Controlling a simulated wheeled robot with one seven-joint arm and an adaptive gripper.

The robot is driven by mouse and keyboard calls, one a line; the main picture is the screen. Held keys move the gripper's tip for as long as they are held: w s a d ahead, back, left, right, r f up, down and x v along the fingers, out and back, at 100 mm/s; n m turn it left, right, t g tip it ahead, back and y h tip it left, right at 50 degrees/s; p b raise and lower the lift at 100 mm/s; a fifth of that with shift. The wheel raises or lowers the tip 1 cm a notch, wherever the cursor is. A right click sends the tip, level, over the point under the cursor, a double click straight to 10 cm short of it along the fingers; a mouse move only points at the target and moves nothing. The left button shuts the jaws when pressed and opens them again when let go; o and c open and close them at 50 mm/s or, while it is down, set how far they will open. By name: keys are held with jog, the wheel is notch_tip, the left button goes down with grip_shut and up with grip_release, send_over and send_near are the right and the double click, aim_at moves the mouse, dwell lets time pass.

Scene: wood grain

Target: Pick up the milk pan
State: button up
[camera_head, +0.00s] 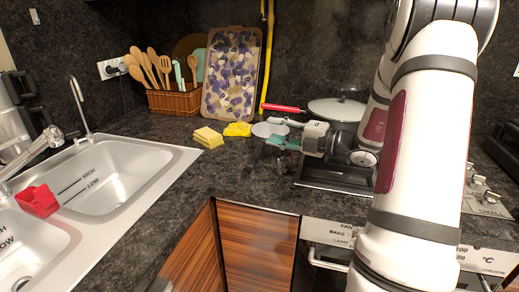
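A long red handle (284,108) sticks out to the left from the hob area at the back. It seems to belong to a pan whose body I cannot clearly see, near a pale lid (336,110) with a dark knob. I cannot tell for sure that this is the milk pan. My gripper (276,132) points left, above the counter in front of the red handle and apart from it in the picture. Its two teal-tipped fingers are spread, with nothing visibly held between them. My arm hides much of the hob.
Yellow sponges (208,138) and a yellow cloth (238,129) lie to the left. A patterned board (231,75) and utensil basket (174,102) stand behind. The sink (113,176) is left; the front counter is clear.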

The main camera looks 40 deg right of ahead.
aim_at(264, 150)
jog(key=shift+m+t, duration=0.3)
jog(key=shift+m, duration=0.4)
jog(key=f, duration=0.3)
jog(key=d+f+b, duration=0.1)
jog(key=f, duration=0.4)
jog(key=shift+w+d+f+b, duration=0.2)
jog(key=shift+w+f+b, duration=0.1)
jog(key=shift+w, duration=0.1)
jog(key=shift+b+x, duration=0.3)
jog(key=shift+x, duration=3.05)
jog(key=shift+d, duration=0.1)
grip_shut()
